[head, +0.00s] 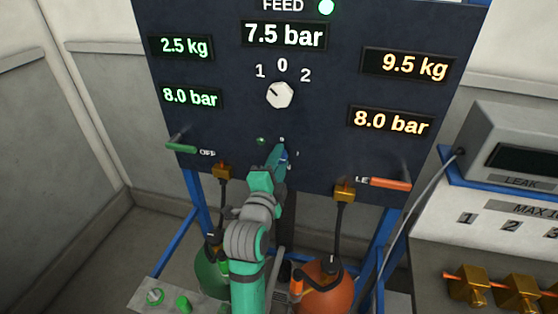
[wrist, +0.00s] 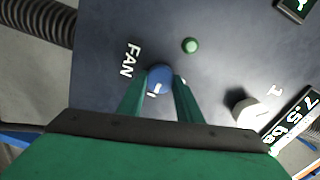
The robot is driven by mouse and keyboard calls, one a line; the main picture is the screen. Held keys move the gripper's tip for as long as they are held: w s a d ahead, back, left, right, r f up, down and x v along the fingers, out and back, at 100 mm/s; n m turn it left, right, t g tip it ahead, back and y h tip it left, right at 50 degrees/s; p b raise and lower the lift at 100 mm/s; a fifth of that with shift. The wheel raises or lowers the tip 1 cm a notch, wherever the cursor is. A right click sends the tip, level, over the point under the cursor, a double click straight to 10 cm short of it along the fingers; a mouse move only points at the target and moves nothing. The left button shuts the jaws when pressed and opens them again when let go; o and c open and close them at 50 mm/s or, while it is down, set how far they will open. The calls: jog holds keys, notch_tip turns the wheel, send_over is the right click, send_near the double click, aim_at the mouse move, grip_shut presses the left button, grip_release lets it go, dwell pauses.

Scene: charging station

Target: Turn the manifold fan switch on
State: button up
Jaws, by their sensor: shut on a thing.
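The fan switch is a round blue knob (wrist: 159,76) with a white mark, on the dark panel beside the FAN label (wrist: 129,60). My gripper (wrist: 160,86) has its two green fingers on either side of the knob and is shut on it. In the head view, my gripper (head: 282,150) reaches the panel's lower middle, and only a sliver of the blue knob (head: 284,156) shows. A small green lamp or button (wrist: 190,45) sits near the knob; it also shows in the head view (head: 261,141). I cannot tell whether it is lit.
A white selector knob (head: 280,95) marked 1, 0, 2 is above. A green lever (head: 181,149) and an orange lever (head: 390,184) flank the panel's lower part. Green (head: 212,272) and orange (head: 325,284) cylinders stand below. A grey leak box (head: 505,150) is at right.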

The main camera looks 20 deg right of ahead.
jog(key=shift+w+a, duration=0.1)
jog(key=shift+a, duration=0.05)
jog(key=o, duration=1)
jog(key=shift+o, duration=0.2)
jog(key=v, duration=1.1)
jog(key=shift+w, duration=0.1)
jog(key=shift+w, duration=0.1)
